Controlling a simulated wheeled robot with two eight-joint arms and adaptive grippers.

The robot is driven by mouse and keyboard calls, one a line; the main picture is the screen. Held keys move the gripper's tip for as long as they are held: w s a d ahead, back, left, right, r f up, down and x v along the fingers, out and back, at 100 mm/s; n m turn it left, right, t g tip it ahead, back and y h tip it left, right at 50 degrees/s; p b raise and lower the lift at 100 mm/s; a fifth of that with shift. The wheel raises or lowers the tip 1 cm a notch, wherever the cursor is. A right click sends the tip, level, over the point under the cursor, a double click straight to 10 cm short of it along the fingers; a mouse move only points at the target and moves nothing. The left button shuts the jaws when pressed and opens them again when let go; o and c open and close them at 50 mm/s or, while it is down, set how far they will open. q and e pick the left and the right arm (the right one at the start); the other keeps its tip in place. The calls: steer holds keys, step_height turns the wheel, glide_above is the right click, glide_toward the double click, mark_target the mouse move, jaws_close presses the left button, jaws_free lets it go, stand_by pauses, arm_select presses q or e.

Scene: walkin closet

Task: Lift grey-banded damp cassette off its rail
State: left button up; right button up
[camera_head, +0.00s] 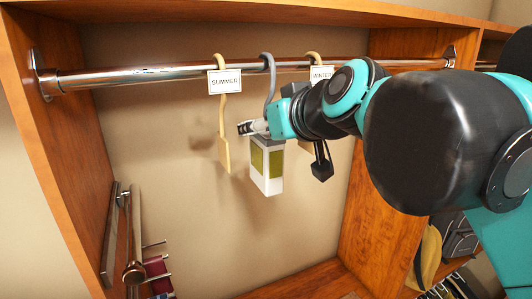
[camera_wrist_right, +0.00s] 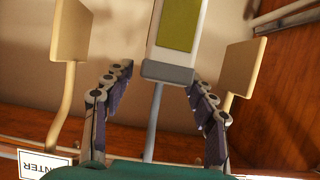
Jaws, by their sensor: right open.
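The damp cassette (camera_head: 257,180) is a white box with green panels, hanging by a grey hook (camera_head: 267,75) from the metal rail (camera_head: 160,75). In the right wrist view, its grey band (camera_wrist_right: 167,73) and green panel (camera_wrist_right: 179,25) show beyond the fingers, and the hook stem (camera_wrist_right: 153,120) runs between them. My right gripper (camera_head: 247,128) is at the top of the cassette. In the wrist view, my right gripper (camera_wrist_right: 160,82) has its fingers apart on either side of the stem, with no clear contact. My left gripper is not in view.
A beige hanger tagged SUMMER (camera_head: 224,82) hangs close on the left. Another tagged WINTER (camera_head: 320,73) hangs on the right, partly behind my arm. Wooden side panels (camera_head: 60,140) bound the bay. A rack (camera_head: 133,250) stands at lower left.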

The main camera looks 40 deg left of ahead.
jaws_close()
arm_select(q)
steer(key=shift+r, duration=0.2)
arm_select(e)
steer(key=shift+r, duration=0.25)
steer(key=shift+r+p, duration=0.2)
steer(key=shift+p, duration=0.2)
steer(key=shift+r+p, duration=0.4)
steer(key=shift+r, duration=0.1)
steer(key=shift+s+d+r, duration=0.1)
steer(key=shift+d+r, duration=0.05)
steer(key=shift+r, duration=0.15)
steer(key=shift+w+a+r, duration=0.2)
steer(key=shift+a+r, duration=0.05)
steer(key=shift+r, duration=0.25)
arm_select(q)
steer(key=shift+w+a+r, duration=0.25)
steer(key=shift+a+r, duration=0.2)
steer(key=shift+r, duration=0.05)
arm_select(e)
steer(key=shift+s+d, duration=0.1)
steer(key=shift+d, duration=0.1)
